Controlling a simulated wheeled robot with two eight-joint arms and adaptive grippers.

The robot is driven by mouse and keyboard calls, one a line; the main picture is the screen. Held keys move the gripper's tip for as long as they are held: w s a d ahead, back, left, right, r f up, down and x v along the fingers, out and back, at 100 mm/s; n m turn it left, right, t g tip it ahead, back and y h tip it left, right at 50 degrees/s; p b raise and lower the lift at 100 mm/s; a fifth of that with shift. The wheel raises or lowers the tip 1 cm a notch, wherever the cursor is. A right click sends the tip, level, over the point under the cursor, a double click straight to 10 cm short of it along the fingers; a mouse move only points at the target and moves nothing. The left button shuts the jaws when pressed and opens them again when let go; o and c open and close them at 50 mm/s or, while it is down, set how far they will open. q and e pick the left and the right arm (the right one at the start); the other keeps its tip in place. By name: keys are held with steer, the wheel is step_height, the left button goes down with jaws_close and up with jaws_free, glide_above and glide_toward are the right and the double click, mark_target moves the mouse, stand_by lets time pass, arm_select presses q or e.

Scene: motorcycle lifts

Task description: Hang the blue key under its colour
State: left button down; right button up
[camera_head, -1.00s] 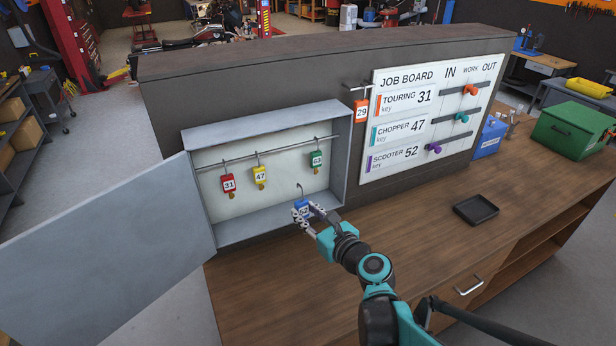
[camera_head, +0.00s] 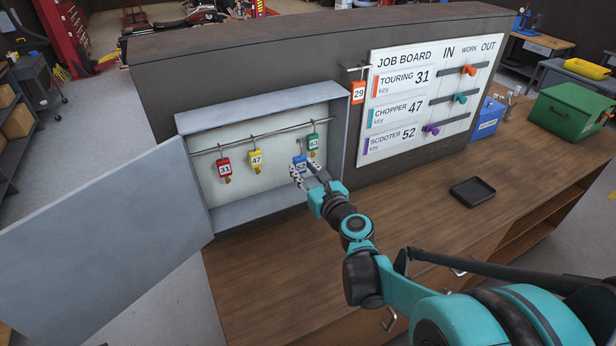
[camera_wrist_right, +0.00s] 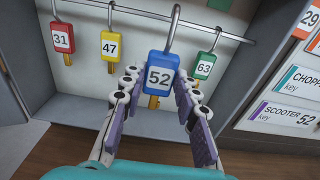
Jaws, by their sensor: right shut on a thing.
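The blue key tag, numbered 52 (camera_head: 299,161), has a metal hook on top and shows large in the right wrist view (camera_wrist_right: 159,72). My right gripper (camera_head: 303,172) is shut on it and holds it upright in front of the open grey key cabinet (camera_head: 262,212). In the head view the hook's top shows just below the rail (camera_head: 275,135); in the wrist view it overlaps the rail. I cannot tell if they touch. Red tag 31 (camera_head: 224,166), yellow tag 47 (camera_head: 256,158) and green tag 63 (camera_head: 313,143) hang on the rail. My left gripper is not in view.
The cabinet door (camera_head: 110,245) stands open at left. An orange tag 29 (camera_head: 358,93) hangs beside the job board (camera_head: 425,88). A black tray (camera_head: 472,191), blue container (camera_head: 488,120) and green box (camera_head: 570,112) are on the bench at right. The bench's middle is clear.

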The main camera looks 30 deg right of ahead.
steer(key=w+f+b, duration=0.1)
steer(key=w+b, duration=0.1)
steer(key=w, duration=0.8)
steer(key=shift+w+d, duration=0.15)
steer(key=shift+d, duration=0.15)
stand_by(0.5)
steer(key=o, duration=1.1)
